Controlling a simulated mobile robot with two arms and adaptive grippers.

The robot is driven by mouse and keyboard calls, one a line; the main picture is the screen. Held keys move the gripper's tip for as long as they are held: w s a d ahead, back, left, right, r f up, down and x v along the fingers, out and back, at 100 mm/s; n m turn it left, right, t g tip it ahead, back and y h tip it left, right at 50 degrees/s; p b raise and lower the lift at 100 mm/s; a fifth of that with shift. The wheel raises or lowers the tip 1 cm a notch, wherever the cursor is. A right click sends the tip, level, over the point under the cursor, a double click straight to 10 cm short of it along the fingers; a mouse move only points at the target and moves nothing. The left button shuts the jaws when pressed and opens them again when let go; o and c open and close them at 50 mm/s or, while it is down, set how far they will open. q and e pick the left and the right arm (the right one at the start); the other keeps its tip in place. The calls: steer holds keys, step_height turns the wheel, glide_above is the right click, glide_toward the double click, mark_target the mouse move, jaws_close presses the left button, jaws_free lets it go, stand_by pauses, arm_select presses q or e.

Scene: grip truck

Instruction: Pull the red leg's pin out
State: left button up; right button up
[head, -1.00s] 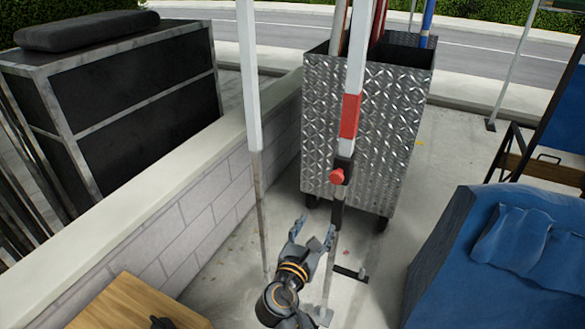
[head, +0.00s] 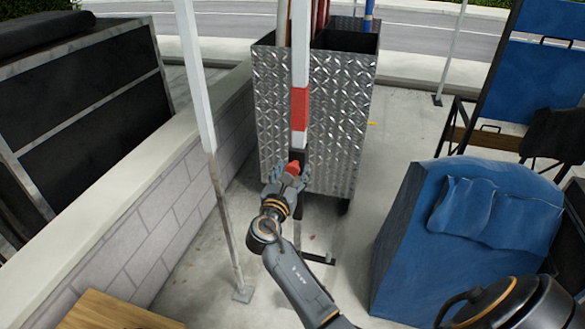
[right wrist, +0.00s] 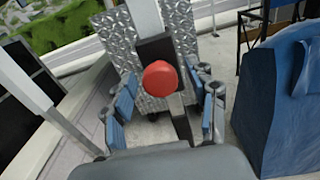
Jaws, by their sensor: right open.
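The red leg (head: 300,106) is a white pole with a red band, standing in front of a metal cart. Its red pin (head: 293,168) is a round knob on a black collar below the band. My right gripper (head: 287,181) is at the pin in the head view. My left gripper is not in view.
A diamond-plate cart (head: 345,125) stands close behind the leg. A second white leg (head: 196,85) stands to the left, near a low block wall (head: 165,200). A blue covered seat (head: 410,240) is at the right. A wooden surface (head: 110,315) is at the bottom left.

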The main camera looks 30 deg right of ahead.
steer(key=shift+w+d, duration=0.25)
jaws_close()
steer(key=shift+p+v, duration=0.95)
steer(key=shift+v, duration=1.4)
steer(key=shift+s+a, duration=0.1)
steer(key=shift+f, duration=0.2)
steer(key=shift+c, duration=0.2)
jaws_free()
steer(key=shift+o, duration=0.2)
steer(key=shift+s+a+r, duration=0.1)
steer(key=shift+r, duration=0.1)
